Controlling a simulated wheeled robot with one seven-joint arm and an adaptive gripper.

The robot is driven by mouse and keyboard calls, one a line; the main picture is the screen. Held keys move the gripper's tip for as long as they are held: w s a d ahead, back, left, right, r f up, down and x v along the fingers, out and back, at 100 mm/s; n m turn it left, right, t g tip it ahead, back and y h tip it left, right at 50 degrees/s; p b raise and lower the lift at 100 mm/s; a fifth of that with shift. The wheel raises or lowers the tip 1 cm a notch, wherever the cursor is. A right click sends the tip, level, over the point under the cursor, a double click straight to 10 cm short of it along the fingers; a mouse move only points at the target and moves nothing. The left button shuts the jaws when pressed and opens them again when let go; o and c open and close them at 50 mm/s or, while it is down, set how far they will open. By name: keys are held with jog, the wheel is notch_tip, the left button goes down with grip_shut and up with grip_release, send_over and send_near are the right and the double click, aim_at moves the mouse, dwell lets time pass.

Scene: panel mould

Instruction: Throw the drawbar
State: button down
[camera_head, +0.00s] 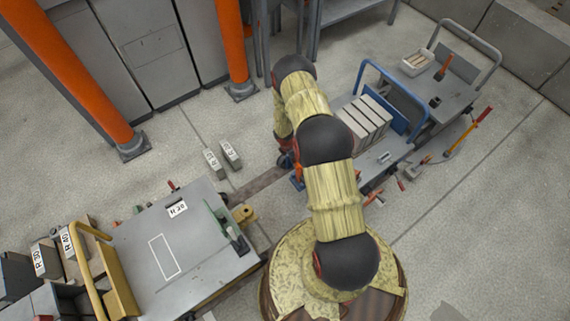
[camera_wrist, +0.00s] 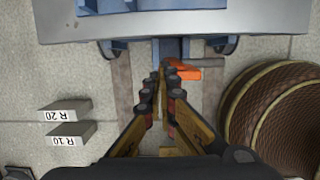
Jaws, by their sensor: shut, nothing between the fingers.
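In the wrist view an orange bar (camera_wrist: 184,72), which looks like the drawbar handle, sticks out at the near side of a trolley, below a blue bracket (camera_wrist: 171,48). My gripper (camera_wrist: 166,72) is shut and empty, with its fingertips at the left end of the orange bar. I cannot tell whether they touch it. The trolley's grey edge (camera_wrist: 200,26) runs across the top of that view. In the head view my arm covers most of the gripper and the orange bar. The trolley's blue push handle (camera_head: 396,78) shows behind pale upright panels (camera_head: 364,118).
A grey table (camera_head: 185,250) with a yellow handle stands at lower left. Two blocks, R 20 (camera_wrist: 64,110) and R 10 (camera_wrist: 72,134), lie on the floor. A round woven-looking part of my base shows at right in the wrist view. Orange posts (camera_head: 232,40) stand behind.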

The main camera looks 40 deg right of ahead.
jog(key=shift+d+f, duration=0.1)
jog(key=shift+d, duration=2.35)
jog(key=shift+s, duration=0.1)
